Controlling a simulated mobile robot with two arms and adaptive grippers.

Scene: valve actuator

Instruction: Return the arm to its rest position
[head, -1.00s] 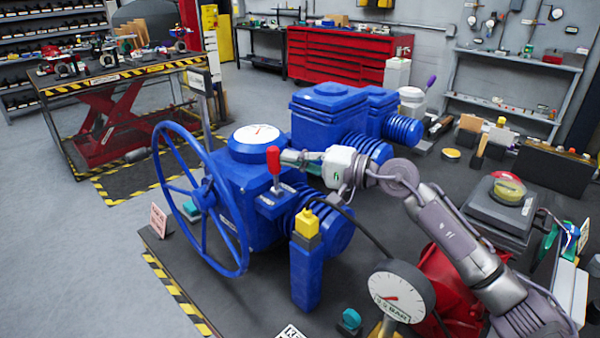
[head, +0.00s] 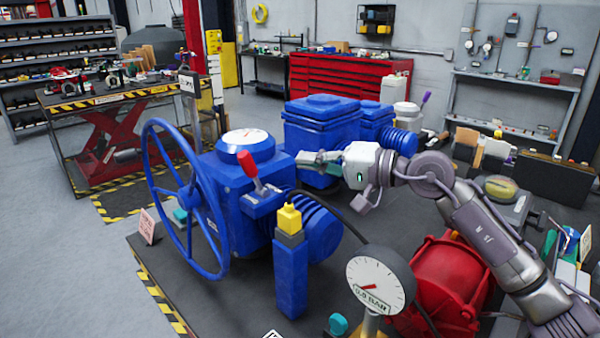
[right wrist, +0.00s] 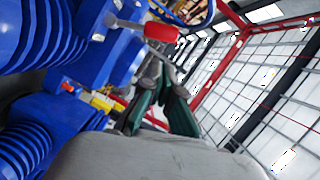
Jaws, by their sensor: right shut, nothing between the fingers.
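The blue valve actuator (head: 235,200) stands on the dark bench with its blue handwheel (head: 190,200) on the left. Its red-handled lever (head: 248,165) leans to the left; the red handle also shows in the right wrist view (right wrist: 162,32). My right gripper (head: 303,157) is to the right of the lever, with a visible gap in the head view. Its fingers are shut and empty, and they show dark green in the right wrist view (right wrist: 158,98). My right arm reaches in from the lower right. My left gripper is in neither current view.
A pressure gauge (head: 380,284), its label seemingly 0.0 BAR, and a red housing (head: 445,285) stand below my right arm. A yellow-topped blue post (head: 289,265) stands in front of the actuator. A second blue unit (head: 322,130) is behind my gripper.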

